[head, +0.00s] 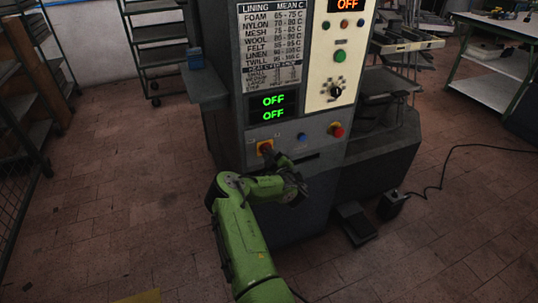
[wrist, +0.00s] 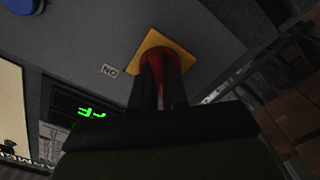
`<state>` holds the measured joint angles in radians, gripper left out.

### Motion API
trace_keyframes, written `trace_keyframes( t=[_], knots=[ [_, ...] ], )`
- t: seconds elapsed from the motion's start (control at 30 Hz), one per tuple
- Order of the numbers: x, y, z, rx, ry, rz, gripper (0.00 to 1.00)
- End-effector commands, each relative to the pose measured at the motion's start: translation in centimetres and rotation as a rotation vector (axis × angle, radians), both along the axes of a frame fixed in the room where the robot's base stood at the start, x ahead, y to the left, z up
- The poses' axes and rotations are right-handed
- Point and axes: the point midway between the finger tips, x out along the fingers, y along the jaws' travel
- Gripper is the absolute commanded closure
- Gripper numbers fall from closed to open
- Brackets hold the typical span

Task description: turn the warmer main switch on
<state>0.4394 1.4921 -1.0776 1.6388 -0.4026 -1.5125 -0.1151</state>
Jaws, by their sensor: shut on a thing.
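The warmer main switch (head: 265,147) is a red rotary handle on a yellow square plate, low on the left of the machine's front panel. In the wrist view the yellow plate (wrist: 176,43) is near the top, with the red handle (wrist: 154,60) partly hidden behind dark fingers. My gripper (wrist: 164,70) is shut on the red handle, its fingers reaching up to the plate. In the head view my gripper (head: 272,154) is at the switch, its tips hard to make out. Two green displays (head: 273,107) above the switch read OFF.
A blue button (head: 301,137) and a red knob (head: 337,130) sit to the right of the switch. A lining chart (head: 272,45) is above. An upper display (head: 347,5) reads OFF in orange. A foot pedal (head: 356,222) and cable lie on the tiled floor at right.

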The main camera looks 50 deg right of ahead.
Motion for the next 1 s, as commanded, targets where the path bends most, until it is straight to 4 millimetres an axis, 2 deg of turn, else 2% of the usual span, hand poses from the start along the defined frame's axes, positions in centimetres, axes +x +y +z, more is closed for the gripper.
trace_keyframes(
  t=[0.43, 1.0],
  knots=[
    [-0.09, -0.01, 0.23, 0.101, -0.057, -0.001, 1.0],
    [-0.14, 0.01, 0.16, 0.541, -0.316, -0.004, 1.0]
  ],
)
